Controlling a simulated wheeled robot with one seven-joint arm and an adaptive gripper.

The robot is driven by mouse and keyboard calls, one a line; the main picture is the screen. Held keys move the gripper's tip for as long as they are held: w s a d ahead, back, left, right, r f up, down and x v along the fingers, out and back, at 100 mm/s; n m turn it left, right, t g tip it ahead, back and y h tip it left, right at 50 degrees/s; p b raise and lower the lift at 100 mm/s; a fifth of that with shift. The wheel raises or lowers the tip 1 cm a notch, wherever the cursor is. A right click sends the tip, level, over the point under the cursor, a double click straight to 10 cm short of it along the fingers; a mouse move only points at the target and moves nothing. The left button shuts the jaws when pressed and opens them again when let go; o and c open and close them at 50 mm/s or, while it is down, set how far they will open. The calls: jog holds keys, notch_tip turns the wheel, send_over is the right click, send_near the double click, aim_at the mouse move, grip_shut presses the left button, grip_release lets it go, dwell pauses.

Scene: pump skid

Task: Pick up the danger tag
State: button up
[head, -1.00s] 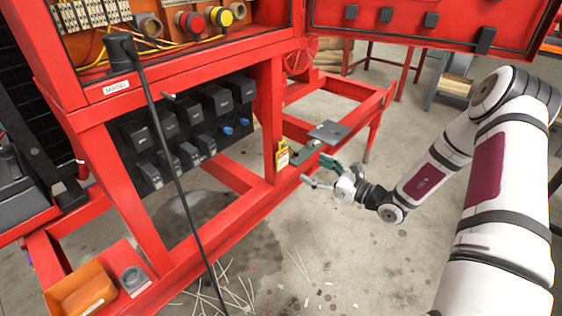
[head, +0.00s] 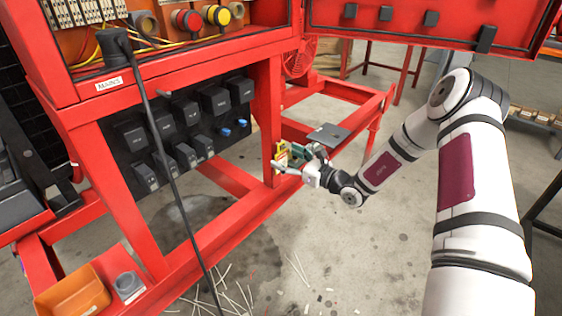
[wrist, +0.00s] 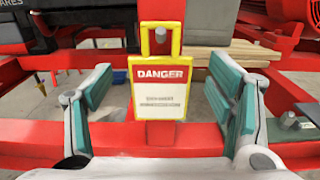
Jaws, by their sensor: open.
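The danger tag (wrist: 160,88) has a yellow border, a red DANGER band and a white lower panel. In the wrist view it hangs upright by its yellow loop from a peg on a red post. In the head view it is a small yellow patch (head: 281,152) on the post, partly hidden by my gripper. My gripper (wrist: 165,100) is open, with one teal-padded finger on each side of the tag. Gaps show between the tag and both fingers. In the head view my gripper (head: 289,158) is at the post, low on the skid.
A grey plate (head: 328,135) sits on the red frame just right of my gripper. A black cable (head: 165,150) hangs from the MAINS plug. An orange bin (head: 73,292) stands at the lower left. Open floor lies in front of the frame.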

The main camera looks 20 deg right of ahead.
jog(key=x, duration=0.2)
jog(key=shift+w+a, duration=0.15)
jog(key=shift+w, duration=0.15)
jog(key=shift+c, duration=0.2)
jog(key=c, duration=1.2)
jog(key=shift+c, duration=0.2)
jog(key=shift+r, duration=0.1)
jog(key=shift+r, duration=0.25)
jog(key=p+v, duration=0.2)
jog(key=v, duration=1.6)
jog(key=shift+r+p, duration=0.35)
jog(key=shift+r, duration=0.05)
